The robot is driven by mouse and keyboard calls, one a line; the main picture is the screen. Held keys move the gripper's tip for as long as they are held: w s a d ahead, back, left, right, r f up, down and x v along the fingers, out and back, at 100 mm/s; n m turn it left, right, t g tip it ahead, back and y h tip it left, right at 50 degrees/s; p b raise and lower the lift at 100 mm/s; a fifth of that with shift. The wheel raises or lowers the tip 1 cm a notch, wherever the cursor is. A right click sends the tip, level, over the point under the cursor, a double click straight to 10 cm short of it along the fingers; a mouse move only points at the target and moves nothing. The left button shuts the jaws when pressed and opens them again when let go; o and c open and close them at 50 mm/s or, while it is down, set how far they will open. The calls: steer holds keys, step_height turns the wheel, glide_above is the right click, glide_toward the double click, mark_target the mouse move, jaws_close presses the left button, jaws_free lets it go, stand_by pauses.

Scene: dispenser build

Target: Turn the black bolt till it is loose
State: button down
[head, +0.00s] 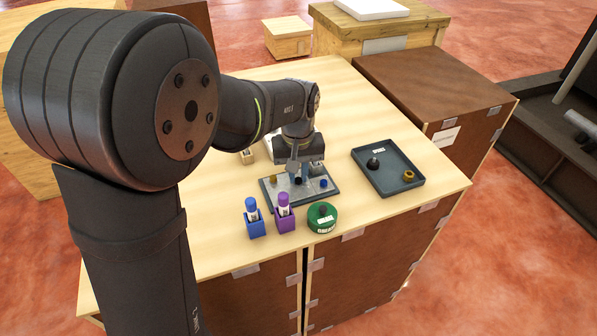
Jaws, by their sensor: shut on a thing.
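A grey plate (332,192) lies on the light wooden table and carries small coloured pieces. A brass one (273,179) is at its left and a blue one (323,184) at its right. My gripper (298,175) points down over the middle of the plate, shut on a small dark piece (298,181), which looks like the black bolt. The jaws hide most of it, so I cannot tell how far it sits in the plate.
Right of the plate, a dark tray (412,185) holds a black piece (373,163) and a brass ring (409,175). In front stand a blue holder (255,229), a purple holder (285,220) and a green round container (323,219).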

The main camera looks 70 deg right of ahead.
mark_target(298, 178)
steer(key=shift+n, duration=0.8)
steer(key=c, duration=1.4)
jaws_free()
steer(key=shift+r, duration=0.1)
step_height(298, 178, up, 17)
steer(key=shift+r, duration=0.15)
